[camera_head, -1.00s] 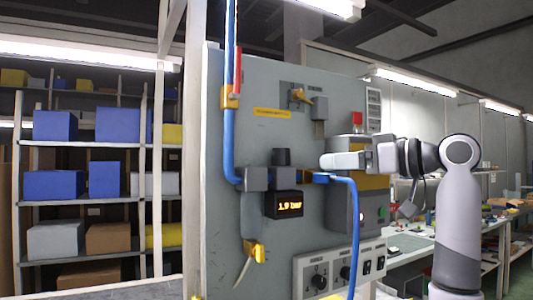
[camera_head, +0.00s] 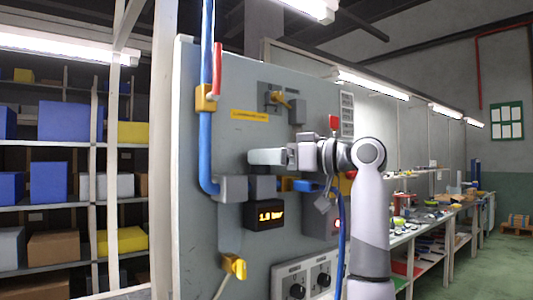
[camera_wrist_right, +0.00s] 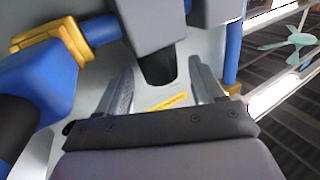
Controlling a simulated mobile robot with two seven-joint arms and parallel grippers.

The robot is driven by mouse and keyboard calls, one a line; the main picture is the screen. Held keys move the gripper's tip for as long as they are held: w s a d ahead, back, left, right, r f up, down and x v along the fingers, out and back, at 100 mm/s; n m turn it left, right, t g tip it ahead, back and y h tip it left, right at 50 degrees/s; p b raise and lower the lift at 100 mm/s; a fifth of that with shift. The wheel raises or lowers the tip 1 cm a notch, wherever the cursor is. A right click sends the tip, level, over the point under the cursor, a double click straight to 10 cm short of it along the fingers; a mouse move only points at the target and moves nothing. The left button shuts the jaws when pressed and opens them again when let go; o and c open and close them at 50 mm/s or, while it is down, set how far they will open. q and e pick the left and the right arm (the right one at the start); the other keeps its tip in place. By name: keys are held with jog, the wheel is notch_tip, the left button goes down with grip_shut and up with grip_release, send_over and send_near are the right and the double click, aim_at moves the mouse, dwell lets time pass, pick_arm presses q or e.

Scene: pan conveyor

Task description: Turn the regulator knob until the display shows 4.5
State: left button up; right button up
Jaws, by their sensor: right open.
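The display (camera_head: 264,215) on the grey panel is lit orange and appears to read 1.9 bar. The dark regulator body (camera_head: 262,187) sits directly above it. My right gripper (camera_head: 264,157) is at the top of the regulator and covers its knob in the head view. In the right wrist view, the dark knob (camera_wrist_right: 158,68) shows between the two open fingers (camera_wrist_right: 158,88), with a gap on both sides. I see no clear contact. My left gripper is not in view.
A blue pipe (camera_head: 206,140) with a red-handled valve (camera_head: 217,70) runs down the panel (camera_head: 215,110) left of the regulator. A yellow valve (camera_head: 234,265) is below. Black knobs (camera_head: 297,291) are on a lower box. Shelves stand left, workbenches right.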

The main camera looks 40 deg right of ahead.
jog(key=shift+w+a, duration=0.15)
jog(key=shift+w, duration=0.2)
jog(key=c, duration=1.1)
jog(key=shift+o, duration=0.2)
jog(key=shift+m+h, duration=0.3)
jog(key=shift+h, duration=0.1)
